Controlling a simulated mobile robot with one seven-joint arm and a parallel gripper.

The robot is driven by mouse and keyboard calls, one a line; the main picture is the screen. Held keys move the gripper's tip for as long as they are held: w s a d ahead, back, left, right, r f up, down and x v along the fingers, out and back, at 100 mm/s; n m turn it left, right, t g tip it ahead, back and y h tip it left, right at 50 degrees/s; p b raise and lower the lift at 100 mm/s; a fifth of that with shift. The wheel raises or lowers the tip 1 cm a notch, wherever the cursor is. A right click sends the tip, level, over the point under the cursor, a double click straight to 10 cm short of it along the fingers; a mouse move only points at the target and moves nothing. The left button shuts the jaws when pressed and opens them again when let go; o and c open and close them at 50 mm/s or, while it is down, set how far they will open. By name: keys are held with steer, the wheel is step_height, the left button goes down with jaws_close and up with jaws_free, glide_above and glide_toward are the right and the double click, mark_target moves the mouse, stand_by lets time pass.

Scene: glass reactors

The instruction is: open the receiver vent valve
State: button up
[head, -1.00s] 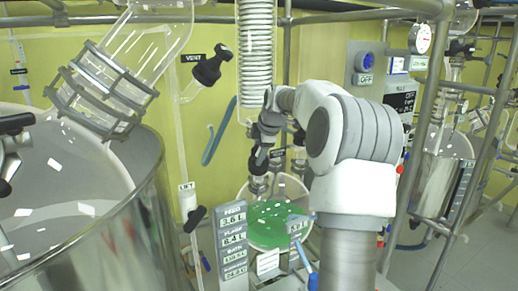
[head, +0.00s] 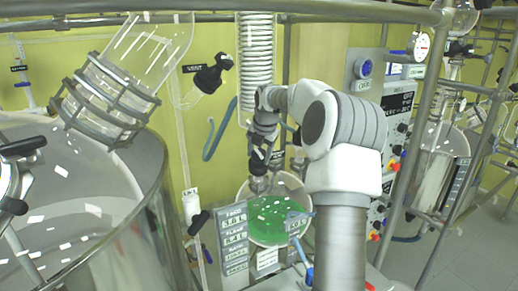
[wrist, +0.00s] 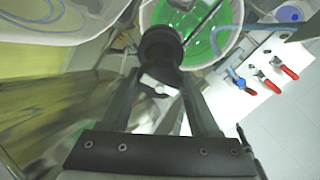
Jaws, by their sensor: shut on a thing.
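My gripper (head: 258,160) hangs just above the round glass receiver (head: 297,190), which holds green liquid. In the wrist view, my gripper (wrist: 163,85) has its two dark fingers around a black round knob (wrist: 160,45) with a small white part below it. The knob stands beside the green-filled receiver (wrist: 240,22), at its near edge. I take this knob to be the receiver vent valve; its label is not readable. The fingers hide part of the knob, and whether the valve is open or closed cannot be told.
A large glass reactor vessel (head: 150,200) stands at the left. A vent valve (head: 210,75) hangs on a glass tube behind. A display post (head: 234,240) stands before the receiver. Red-handled valves (wrist: 285,66) sit on a white panel. A metal frame post (head: 425,110) stands right of my arm.

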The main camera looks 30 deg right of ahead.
steer(key=n+p, duration=0.2)
steer(key=n, duration=0.3)
steer(key=shift+g+h, duration=0.4)
steer(key=n, duration=0.5)
steer(key=shift+h, duration=0.4)
steer(key=shift+n, duration=0.3)
steer(key=o, duration=1.4)
steer(key=v, duration=1.2)
steer(key=shift+w+a, duration=0.15)
